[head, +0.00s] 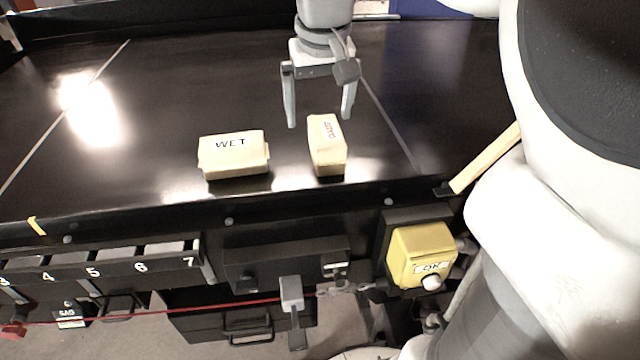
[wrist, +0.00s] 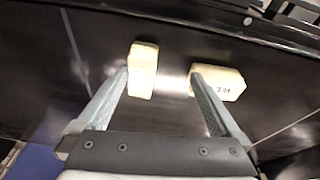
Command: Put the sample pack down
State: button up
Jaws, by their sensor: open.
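Two cream packs lie on the black conveyor belt (head: 190,90). One pack (head: 233,156) is marked WET; it also shows in the wrist view (wrist: 218,84), close to the right finger. The other pack (head: 327,147) lies to its right, turned end-on, with a sideways label I cannot read clearly. In the wrist view this second pack (wrist: 143,68) shows beside the left fingertip. My gripper (head: 319,121) is open with nothing held, its fingers pointing down just behind and above the second pack. The fingers (wrist: 160,73) are apart in the wrist view.
A yellow box marked OK (head: 422,256) with a white button sits below the belt's front edge at right. Numbered slots (head: 120,262) and a red cord (head: 200,308) run along the front at left. The belt is clear left of the packs.

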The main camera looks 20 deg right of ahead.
jog(key=s+a+f+n+t, duration=0.1)
jog(key=s+a+f, duration=0.1)
jog(key=s, duration=0.7)
jog(key=s+a+f+t, duration=0.2)
jog(key=s+a+f, duration=0.1)
jog(key=s, duration=0.6)
jog(key=f+b, duration=0.1)
jog(key=w+f+b, duration=0.1)
jog(key=f+b, duration=0.1)
jog(key=shift+w+d+f+y, duration=0.1)
jog(key=shift+f+y, duration=0.2)
jog(key=shift+r, duration=0.1)
